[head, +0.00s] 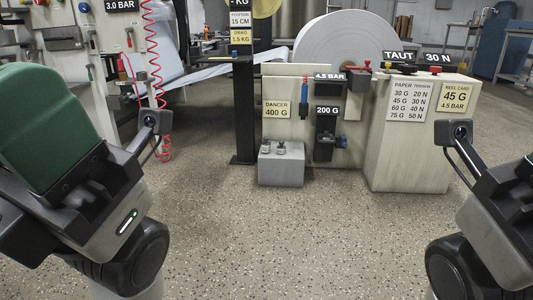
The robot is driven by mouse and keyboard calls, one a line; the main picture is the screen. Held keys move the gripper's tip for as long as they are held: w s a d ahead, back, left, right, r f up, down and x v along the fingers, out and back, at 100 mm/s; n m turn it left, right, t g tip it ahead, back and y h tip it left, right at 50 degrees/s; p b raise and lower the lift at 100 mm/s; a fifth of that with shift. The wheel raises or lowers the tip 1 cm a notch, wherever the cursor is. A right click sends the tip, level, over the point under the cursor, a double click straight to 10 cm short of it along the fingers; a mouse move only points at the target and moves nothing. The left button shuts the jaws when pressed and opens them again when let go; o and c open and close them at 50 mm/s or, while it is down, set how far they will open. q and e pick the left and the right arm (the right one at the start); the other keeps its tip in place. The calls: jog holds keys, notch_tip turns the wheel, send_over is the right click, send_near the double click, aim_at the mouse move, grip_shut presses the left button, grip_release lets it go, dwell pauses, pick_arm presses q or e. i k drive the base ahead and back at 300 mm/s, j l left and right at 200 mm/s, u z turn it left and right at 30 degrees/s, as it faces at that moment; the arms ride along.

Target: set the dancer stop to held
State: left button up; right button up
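The yellow "DANCER 400 G" label (277,109) is on the front of the machine, left of a black "200 G" unit (326,125). I cannot tell for sure which part is the dancer stop or how it is set. A small blue and red handle (304,98) hangs beside the label. A blue knob (341,142) sits low on the black unit. My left gripper (85,190) is at the left, apart from the machine, with a green block-like part beyond it; its fingertips cannot be made out. My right gripper (490,215) is cut off by the right edge.
A grey block (281,164) with two small metal pieces stands on the floor before the machine. A black post (244,110) rises left of it. A big paper roll (345,42) and a red lever (362,66) are above. The speckled floor (290,235) ahead is clear.

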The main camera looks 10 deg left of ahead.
aim_at(343, 139)
jog(key=i+l, duration=0.2)
jog(key=i, duration=0.25)
jog(key=i+l, duration=0.25)
jog(key=i, duration=0.2)
jog(key=i+l, duration=0.2)
jog(key=i, duration=0.25)
jog(key=i+l, duration=0.2)
jog(key=i, duration=0.25)
